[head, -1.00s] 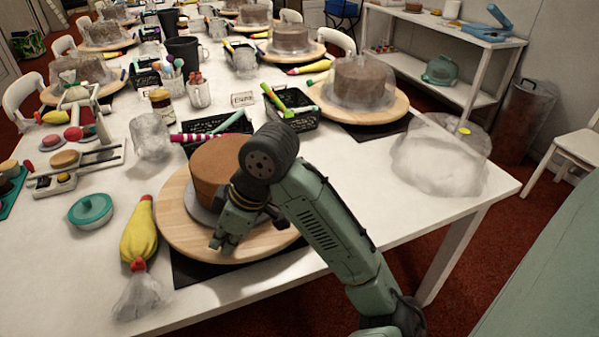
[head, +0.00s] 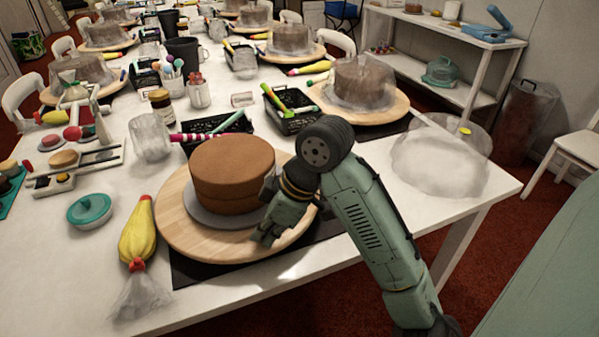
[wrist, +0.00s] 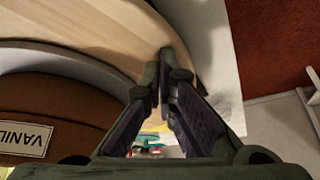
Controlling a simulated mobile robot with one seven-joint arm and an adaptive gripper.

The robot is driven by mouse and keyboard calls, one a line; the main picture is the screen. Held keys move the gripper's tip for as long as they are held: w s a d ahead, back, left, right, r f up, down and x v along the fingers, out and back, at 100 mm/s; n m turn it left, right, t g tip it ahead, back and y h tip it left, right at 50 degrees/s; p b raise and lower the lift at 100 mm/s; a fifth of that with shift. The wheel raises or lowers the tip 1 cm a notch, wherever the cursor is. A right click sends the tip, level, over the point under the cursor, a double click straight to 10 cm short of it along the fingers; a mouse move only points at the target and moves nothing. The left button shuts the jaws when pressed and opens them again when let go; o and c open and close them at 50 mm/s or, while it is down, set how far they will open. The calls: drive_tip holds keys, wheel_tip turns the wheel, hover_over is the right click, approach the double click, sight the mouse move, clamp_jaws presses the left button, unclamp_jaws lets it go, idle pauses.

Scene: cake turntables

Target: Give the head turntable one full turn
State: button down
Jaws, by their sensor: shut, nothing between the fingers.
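The head turntable is a round light-wood board (head: 172,222) at the near end of the white table, on a dark mat. A brown two-layer cake (head: 232,170) stands on a grey disc (head: 199,207) at its middle. My gripper (head: 262,240) points down at the turntable's front-right part, right of the cake and close to the rim. In the wrist view the fingertips (wrist: 166,62) are together with nothing between them, over the turntable's wood (wrist: 110,35) near its edge. I cannot tell whether they touch it. The cake (wrist: 60,105) shows a label reading "VANIL", partly cut off.
A yellow piping bag (head: 138,235) lies close to the turntable's left. A black basket (head: 212,130) and striped rod are behind it. A clear plastic cover (head: 440,160) sits to the right. Another turntable (head: 385,107) with a covered cake is behind right.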

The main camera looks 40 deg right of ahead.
drive_tip(key=shift+s+d, duration=0.1)
drive_tip(key=shift+d, duration=0.25)
drive_tip(key=shift+d, duration=3.15)
wheel_tip(320, 180, up, 3)
drive_tip(key=p, duration=0.3)
drive_tip(key=shift+f, duration=0.1)
